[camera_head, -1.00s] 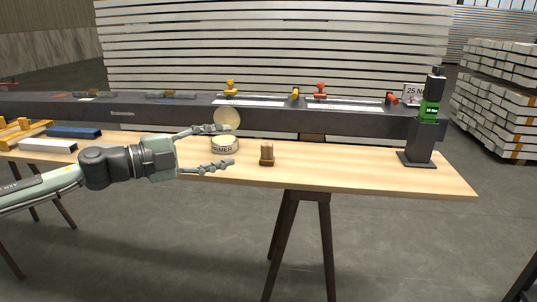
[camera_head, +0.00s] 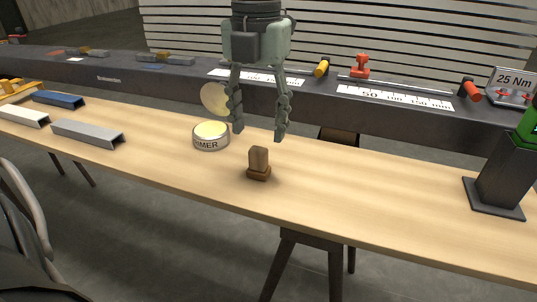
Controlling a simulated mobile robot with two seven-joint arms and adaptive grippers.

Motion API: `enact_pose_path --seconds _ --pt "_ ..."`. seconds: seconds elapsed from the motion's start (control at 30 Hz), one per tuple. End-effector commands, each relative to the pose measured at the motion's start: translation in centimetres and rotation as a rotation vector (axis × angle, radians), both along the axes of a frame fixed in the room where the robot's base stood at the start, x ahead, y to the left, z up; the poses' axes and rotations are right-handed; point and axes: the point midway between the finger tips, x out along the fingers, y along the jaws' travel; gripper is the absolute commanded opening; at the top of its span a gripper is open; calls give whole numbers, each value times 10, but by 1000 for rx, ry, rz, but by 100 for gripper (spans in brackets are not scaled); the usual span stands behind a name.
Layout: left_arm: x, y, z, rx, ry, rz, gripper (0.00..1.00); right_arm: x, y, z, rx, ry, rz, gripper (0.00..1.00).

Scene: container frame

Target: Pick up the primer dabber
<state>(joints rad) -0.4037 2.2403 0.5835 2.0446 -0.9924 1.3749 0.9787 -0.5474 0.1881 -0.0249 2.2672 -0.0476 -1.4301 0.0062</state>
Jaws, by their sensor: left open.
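The primer dabber (camera_head: 259,160), a small brown wooden block on a wider base, stands upright on the wooden bench (camera_head: 370,200). My left gripper (camera_head: 259,135) points straight down with its two fingers apart and nothing between them. Its fingertips show just above the dabber in the picture, apart from it; the exact depth between them is hard to tell. The round primer tin (camera_head: 211,137) is just left of the dabber, with a pale round lid (camera_head: 215,98) behind it. My right gripper is not in view.
Grey (camera_head: 88,133), white (camera_head: 24,116) and blue (camera_head: 59,99) channel pieces lie at the left. A dark beam (camera_head: 400,115) with rulers and clamps runs along the back. A dark stand (camera_head: 500,180) is at the right. The bench right of the dabber is clear.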

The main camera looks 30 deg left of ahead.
Motion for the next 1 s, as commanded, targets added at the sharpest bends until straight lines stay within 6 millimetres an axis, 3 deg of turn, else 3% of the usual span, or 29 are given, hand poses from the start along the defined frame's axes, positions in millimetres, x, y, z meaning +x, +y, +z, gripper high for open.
enact_pose_path --seconds 0.27,0.4,0.73,1.0 --pt "2 2 -36 -6 6 0 52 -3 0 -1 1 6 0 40" --pt "4 3 -57 -6 4 0 52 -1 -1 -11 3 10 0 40" --pt "4 3 -66 -6 -1 1 52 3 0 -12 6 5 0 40" --pt "4 3 -66 -6 -1 1 21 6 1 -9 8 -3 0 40"
